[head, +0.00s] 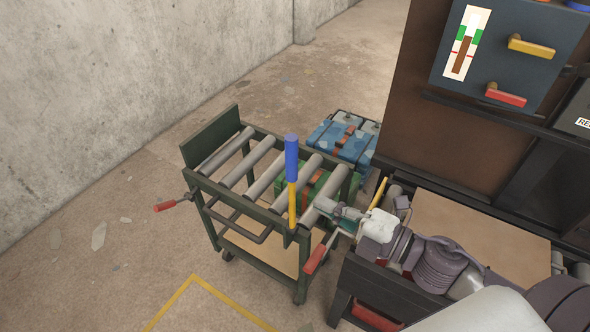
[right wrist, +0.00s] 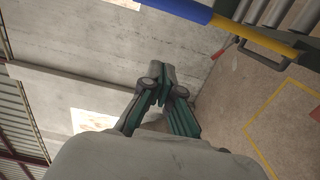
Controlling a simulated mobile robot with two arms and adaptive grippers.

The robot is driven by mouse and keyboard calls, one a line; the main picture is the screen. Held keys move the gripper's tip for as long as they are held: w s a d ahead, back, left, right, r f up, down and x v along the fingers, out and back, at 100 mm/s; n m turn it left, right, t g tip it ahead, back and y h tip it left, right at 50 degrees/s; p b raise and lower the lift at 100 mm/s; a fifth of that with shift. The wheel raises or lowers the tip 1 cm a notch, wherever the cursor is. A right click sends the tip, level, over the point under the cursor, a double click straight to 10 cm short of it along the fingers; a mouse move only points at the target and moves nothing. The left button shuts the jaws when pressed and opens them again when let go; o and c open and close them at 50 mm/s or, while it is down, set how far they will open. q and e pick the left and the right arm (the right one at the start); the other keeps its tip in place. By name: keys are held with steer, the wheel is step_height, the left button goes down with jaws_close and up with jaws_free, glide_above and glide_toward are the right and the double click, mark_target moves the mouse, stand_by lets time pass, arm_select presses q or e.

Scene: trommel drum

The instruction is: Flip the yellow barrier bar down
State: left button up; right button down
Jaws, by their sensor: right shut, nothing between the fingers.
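The yellow barrier bar (head: 292,205) stands upright at the front edge of a green roller cart, with a blue grip (head: 291,158) on its top end. In the right wrist view the bar (right wrist: 255,37) and its blue grip cross the top of the picture, apart from the fingers. My right gripper (head: 322,206) reaches in from the right and is just right of the bar's yellow part in the head view. In the right wrist view its fingers (right wrist: 162,84) are closed together and empty. How far apart bar and fingers are in depth is unclear. My left gripper is not seen.
The roller cart (head: 225,235) has red-tipped handles (head: 165,206) at its left and front right (head: 316,259). Blue cases (head: 342,140) stand behind it. A dark bench with a brown panel (head: 480,230) and cabinet fills the right.

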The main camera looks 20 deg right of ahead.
mark_target(295, 172)
steer(key=w+a+p, duration=0.1)
steer(key=w, duration=0.2)
steer(key=w+a+p, duration=0.1)
steer(key=w+p, duration=0.1)
steer(key=w, duration=0.1)
steer(key=w+a+p, duration=0.1)
steer(key=w, duration=0.2)
steer(key=shift+w+a+p, duration=0.1)
steer(key=shift+w+p, duration=0.2)
steer(key=shift+w, duration=0.05)
steer(key=shift+w+d, duration=0.35)
steer(key=shift+d, duration=0.1)
